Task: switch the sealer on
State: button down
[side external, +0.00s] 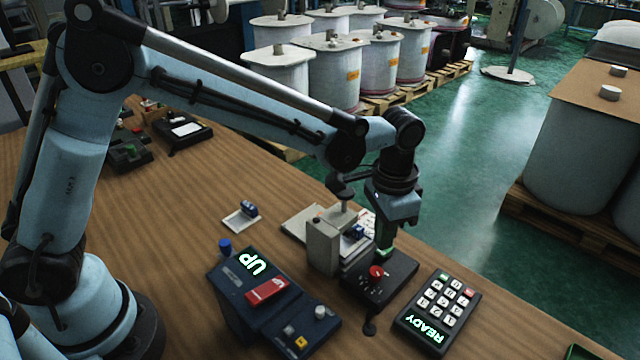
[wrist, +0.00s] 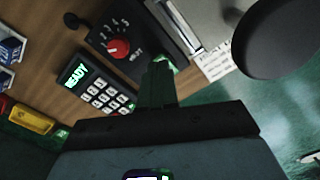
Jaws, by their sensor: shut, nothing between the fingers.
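The sealer appears to be the beige press (side external: 323,246) with a black control panel (side external: 395,272) on its right side. The panel carries a red dial (side external: 376,271), which also shows in the wrist view (wrist: 118,48) with white numbers around it. My gripper (side external: 385,250) points down over the back part of the panel. Its green fingers are shut and empty. In the wrist view, my fingertips (wrist: 158,68) are beside a bright green spot (wrist: 168,64) at the panel's edge. The fingers partly hide that spot, and I cannot tell whether they touch it.
A keypad (side external: 437,307) reading READY lies right of the panel. A blue box (side external: 228,282) with an UP display and a red switch stands at the left front. A small white tray (side external: 240,219) holds a blue item. The table edge is close behind my gripper.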

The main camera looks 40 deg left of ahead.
jog(key=shift+f, duration=0.85)
dwell(0.4)
jog(key=shift+r, duration=3.55)
jog(key=a+r+n+t, duration=0.4)
jog(key=a+r+n, duration=0.15)
jog(key=a, duration=0.55)
jog(key=s+a+f+t, duration=0.1)
jog(key=s+a, duration=0.2)
jog(key=s, duration=0.3)
jog(key=s+a+f+t, duration=0.1)
jog(key=s+a+t, duration=0.1)
jog(key=s+a, duration=0.2)
jog(key=s, duration=0.2)
jog(key=shift+s+a+f, duration=0.25)
jog(key=shift+s+f, duration=0.05)
jog(key=shift+s, duration=0.05)
